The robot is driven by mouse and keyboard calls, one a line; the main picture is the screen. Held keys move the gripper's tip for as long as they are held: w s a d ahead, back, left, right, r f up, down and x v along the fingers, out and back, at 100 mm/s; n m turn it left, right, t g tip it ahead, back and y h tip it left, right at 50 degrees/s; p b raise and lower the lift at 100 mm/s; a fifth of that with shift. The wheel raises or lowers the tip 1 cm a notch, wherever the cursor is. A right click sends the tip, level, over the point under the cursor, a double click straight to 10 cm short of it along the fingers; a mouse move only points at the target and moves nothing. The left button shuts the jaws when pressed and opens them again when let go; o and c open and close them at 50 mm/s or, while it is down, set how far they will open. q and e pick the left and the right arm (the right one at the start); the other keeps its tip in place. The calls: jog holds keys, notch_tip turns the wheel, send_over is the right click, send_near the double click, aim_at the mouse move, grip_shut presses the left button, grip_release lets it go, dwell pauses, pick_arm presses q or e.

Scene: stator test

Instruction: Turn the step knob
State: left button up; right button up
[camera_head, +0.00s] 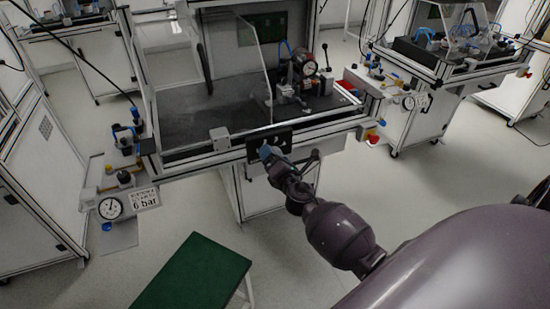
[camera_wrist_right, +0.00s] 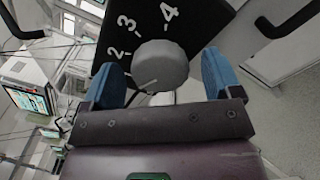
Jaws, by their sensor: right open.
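The step knob (camera_wrist_right: 160,62) is a round grey knob on a black panel (camera_wrist_right: 178,22) with white marks 2, 3 and 4, seen in the right wrist view. A thin line shows on its near face, toward the lower left. My right gripper (camera_wrist_right: 161,72) is open, its blue fingers on either side of the knob; I cannot tell whether they touch it. In the head view, the black panel (camera_head: 284,138) is on the front edge of the middle test bench, and my right gripper (camera_head: 268,153) is at it, hiding the knob. My left gripper is not in view.
The middle bench has a clear guard (camera_head: 225,70) over a dark work surface, with a dial gauge fixture (camera_head: 303,72). A pressure gauge (camera_head: 110,208) and a 6 bar sign (camera_head: 145,197) are at left. A green-topped stool or table (camera_head: 195,275) stands in front; the floor to its right is clear.

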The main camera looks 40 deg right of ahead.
jog(key=v, duration=1)
jog(key=shift+s+a, duration=0.2)
jog(key=shift+s, duration=0.15)
jog(key=s+a+f+m+g+y, duration=0.1)
jog(key=s+a+f+m+g, duration=0.1)
jog(key=s+f+m, duration=0.2)
jog(key=s+a+f+m+g+y, duration=0.1)
jog(key=s+a+f+m+g, duration=0.1)
jog(key=s+m, duration=0.7)
jog(key=s+a+f+m+g+y, duration=0.2)
jog(key=s+a+f+m, duration=0.2)
jog(key=m, duration=0.5)
jog(key=s+f, duration=0.1)
jog(key=s, duration=0.1)
jog(key=shift+s+f+g, duration=0.25)
jog(key=shift+f+g, duration=0.05)
jog(key=shift+a, duration=0.15)
dwell(1.5)
